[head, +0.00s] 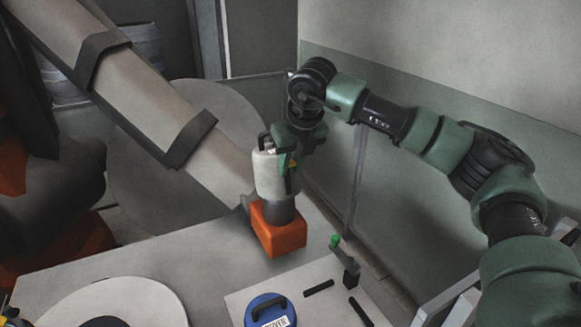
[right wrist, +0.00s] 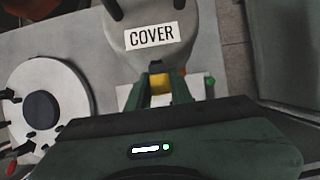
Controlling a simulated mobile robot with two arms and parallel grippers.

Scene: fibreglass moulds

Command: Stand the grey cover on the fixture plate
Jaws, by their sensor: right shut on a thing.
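The grey cover (head: 276,177) is pale, with a dark handle. It shows in the right wrist view (right wrist: 152,58) with a "COVER" label. My right gripper (head: 288,160) is shut on it at a yellow part, which shows between the fingers in the right wrist view (right wrist: 160,86). The cover is above an orange block with a dark round top; I cannot tell whether they touch. The fixture plate (head: 238,302) is pale and lies at the front, below and right of the cover. A blue round cover (head: 270,313) with a dark handle lies on it. My left gripper is not in view.
The orange block (head: 278,236) stands on the table near its far edge. The fixture plate bears a green-knobbed clamp (head: 345,262) and black bars (head: 318,288). A white disc (head: 150,297) with a dark centre is at front left. A large pipe (head: 150,100) slopes down from upper left.

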